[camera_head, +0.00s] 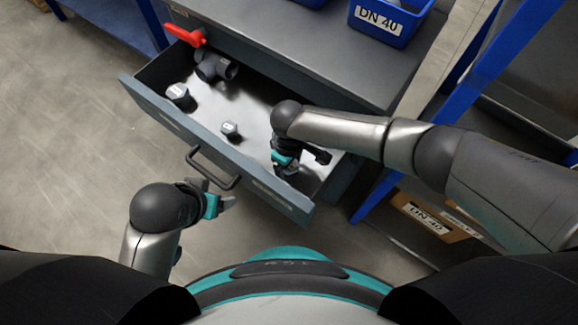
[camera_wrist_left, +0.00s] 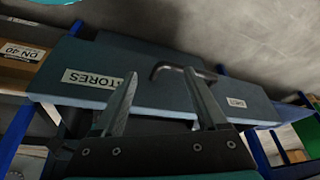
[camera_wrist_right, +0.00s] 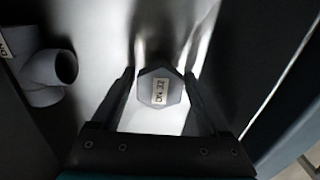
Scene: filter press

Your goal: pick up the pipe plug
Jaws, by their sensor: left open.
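In the right wrist view a grey hexagonal plug (camera_wrist_right: 160,88) with a small white label lies between my right fingertips, with a narrow gap on each side. My right gripper (camera_wrist_right: 160,75) is open around it, pointing down into the open drawer. In the head view my right gripper (camera_head: 286,168) is at the drawer's right end and hides this plug. My left gripper (camera_head: 222,202) is open and empty, outside the drawer front near its handle. In the left wrist view its fingers (camera_wrist_left: 160,85) point at the drawer front.
The grey drawer (camera_head: 160,112) also holds a valve with a red lever (camera_head: 187,35), a labelled grey piece (camera_head: 180,96), a smaller labelled piece (camera_head: 230,130) and a dark fitting (camera_head: 318,155) close beside my right gripper. The drawer handle (camera_head: 213,170) sticks out. Blue bins (camera_head: 388,20) stand above.

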